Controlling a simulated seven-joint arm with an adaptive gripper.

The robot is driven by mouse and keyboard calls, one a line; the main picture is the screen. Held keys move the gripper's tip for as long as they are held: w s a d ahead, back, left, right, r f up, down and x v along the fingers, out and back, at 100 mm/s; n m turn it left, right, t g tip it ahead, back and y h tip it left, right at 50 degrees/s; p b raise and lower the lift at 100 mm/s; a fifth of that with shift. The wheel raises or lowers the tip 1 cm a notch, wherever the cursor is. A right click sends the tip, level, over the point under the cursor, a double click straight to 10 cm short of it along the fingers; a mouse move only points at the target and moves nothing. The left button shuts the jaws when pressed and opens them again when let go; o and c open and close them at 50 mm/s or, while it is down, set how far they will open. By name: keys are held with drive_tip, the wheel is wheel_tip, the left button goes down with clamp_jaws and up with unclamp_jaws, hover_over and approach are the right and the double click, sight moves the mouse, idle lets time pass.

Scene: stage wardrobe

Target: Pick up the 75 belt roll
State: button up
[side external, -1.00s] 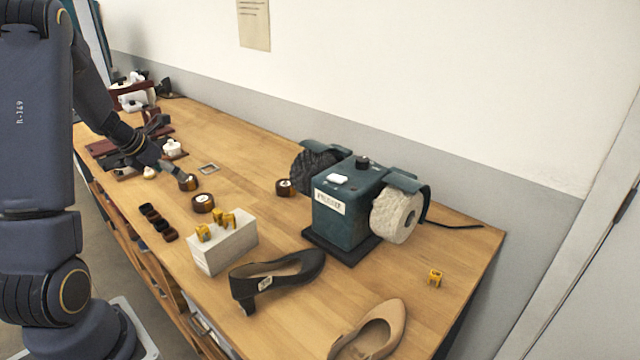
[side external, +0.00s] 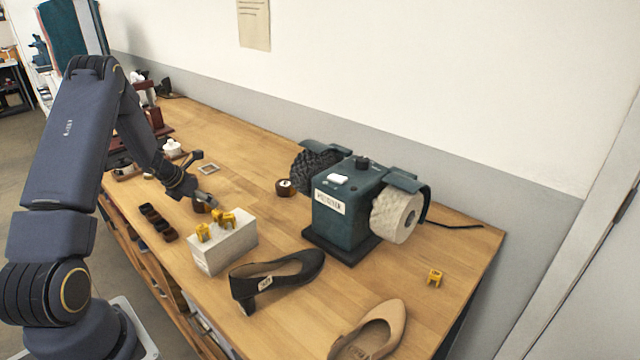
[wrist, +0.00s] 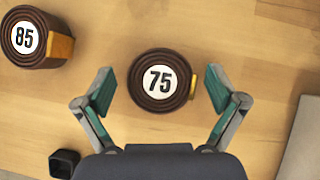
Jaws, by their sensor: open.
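The 75 belt roll (wrist: 158,82) is a dark brown coil with a white disc reading "75" and a yellow-tan band on its right side. It lies flat on the wooden table. In the wrist view my gripper (wrist: 161,92) is open, with one teal-padded finger on each side of the roll and a gap on both sides. In the side external view the roll (side external: 200,208) is partly hidden by my gripper. The 85 belt roll (wrist: 24,37) lies to the left in the wrist view, clear of my fingers.
A pale block (side external: 222,247) holding yellow clips stands close to the 75 roll. Small dark cups (side external: 158,224) line the table's front edge. Another brown roll (side external: 285,188) sits by the green grinding machine (side external: 345,205). A black shoe (side external: 277,277) lies in front.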

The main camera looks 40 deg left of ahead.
drive_tip(key=c, duration=1.3)
